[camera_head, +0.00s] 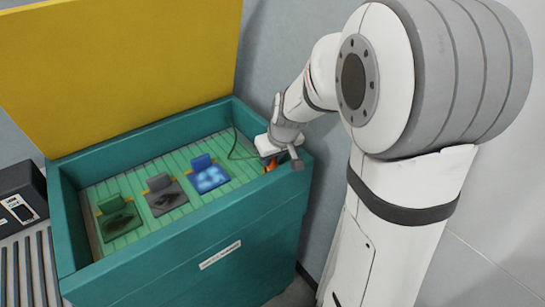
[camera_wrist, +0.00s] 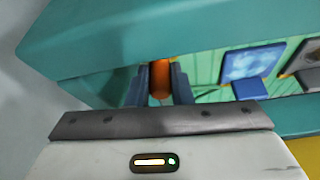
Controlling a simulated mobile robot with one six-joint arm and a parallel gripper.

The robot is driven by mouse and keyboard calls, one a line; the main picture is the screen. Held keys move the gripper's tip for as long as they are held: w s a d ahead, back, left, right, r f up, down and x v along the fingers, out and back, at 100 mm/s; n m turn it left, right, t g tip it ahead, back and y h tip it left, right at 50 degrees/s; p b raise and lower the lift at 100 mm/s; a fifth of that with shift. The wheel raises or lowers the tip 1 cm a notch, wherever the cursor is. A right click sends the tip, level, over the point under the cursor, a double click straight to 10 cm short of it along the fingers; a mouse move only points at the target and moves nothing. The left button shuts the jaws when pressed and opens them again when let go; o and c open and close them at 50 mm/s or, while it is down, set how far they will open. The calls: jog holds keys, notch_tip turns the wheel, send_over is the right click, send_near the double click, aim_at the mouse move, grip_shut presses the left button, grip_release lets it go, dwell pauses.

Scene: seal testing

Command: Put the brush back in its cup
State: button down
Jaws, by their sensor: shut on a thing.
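My gripper (camera_head: 270,163) is at the right end of the teal chest (camera_head: 190,262), low over its inside corner. In the wrist view its two dark fingers (camera_wrist: 161,88) are shut on an orange piece, which looks like the handle of the brush (camera_wrist: 160,78). A bit of orange brush (camera_head: 270,167) also shows below my gripper in the head view. The brush's lower end is hidden. I cannot make out the cup in either view; the gripper and the chest wall may cover it.
The chest's yellow lid (camera_head: 120,65) stands open at the back. On the slatted green floor lie a green plate (camera_head: 120,218), a grey plate (camera_head: 166,195) and a blue plate (camera_head: 209,178). A thin cable (camera_head: 233,150) runs near my gripper. A black device (camera_head: 22,200) stands at the left.

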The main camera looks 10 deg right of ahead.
jog(key=shift+f, duration=0.3)
jog(key=c, duration=1.2)
grip_release()
jog(key=shift+r, duration=0.1)
jog(key=shift+r+p, duration=3)
jog(key=shift+r, duration=1.75)
jog(key=shift+f, duration=0.1)
